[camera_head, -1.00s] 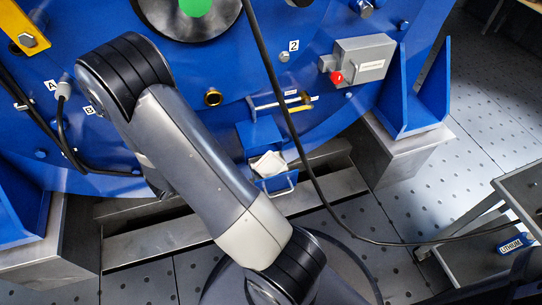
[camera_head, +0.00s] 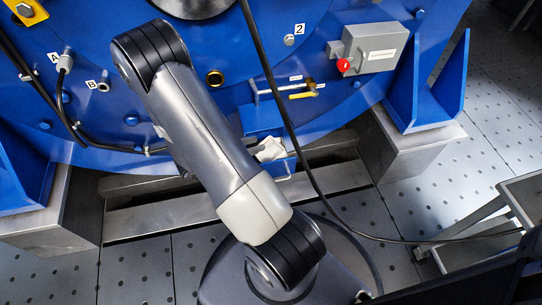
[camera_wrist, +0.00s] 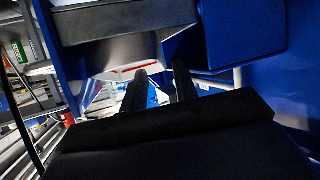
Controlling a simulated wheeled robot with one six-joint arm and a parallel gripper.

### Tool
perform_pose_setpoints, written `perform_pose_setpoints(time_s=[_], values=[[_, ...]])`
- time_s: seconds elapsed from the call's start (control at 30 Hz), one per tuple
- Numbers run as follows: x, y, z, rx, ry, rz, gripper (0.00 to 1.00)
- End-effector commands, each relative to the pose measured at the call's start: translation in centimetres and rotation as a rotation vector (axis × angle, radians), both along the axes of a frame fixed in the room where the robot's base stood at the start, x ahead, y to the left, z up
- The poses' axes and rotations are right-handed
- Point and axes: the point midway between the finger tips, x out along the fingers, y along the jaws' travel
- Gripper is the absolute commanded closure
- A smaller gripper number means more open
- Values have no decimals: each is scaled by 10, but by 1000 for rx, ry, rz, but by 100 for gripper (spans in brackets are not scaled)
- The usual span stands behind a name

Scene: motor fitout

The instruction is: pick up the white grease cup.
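I cannot make out a white grease cup for certain in either view. My gripper (camera_wrist: 160,72) shows in the wrist view as two dark fingers standing apart, with nothing seen between them. Beyond the fingertips are a grey box-like housing (camera_wrist: 125,18), a pale surface with a red edge (camera_wrist: 125,72) and a blue box (camera_wrist: 243,35). In the head view my arm hangs in front of the blue machine and its gripper end is out of sight.
In the head view a blue holder on the blue machine (camera_head: 330,105) holds crumpled white material (camera_head: 270,149). A black cable (camera_head: 300,165) loops down across the floor. A grey box with a red knob (camera_head: 370,48) is upper right. A grey cart (camera_head: 520,195) stands at right.

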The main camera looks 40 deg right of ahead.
Motion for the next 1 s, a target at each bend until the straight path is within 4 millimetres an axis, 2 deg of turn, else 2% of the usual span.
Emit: perform_pose_setpoints(time_s=[0.03, 0.2, 0.53, 0.87, 1.0], values=[[0, -8, -9, 0, -1, -5, 72], [-2, -26, -14, 0, -1, -4, 72], [-2, -30, -14, 0, -1, 0, 73], [-2, -30, -14, 0, -1, 0, 100], [-2, -30, -14, 0, -1, 0, 100]])
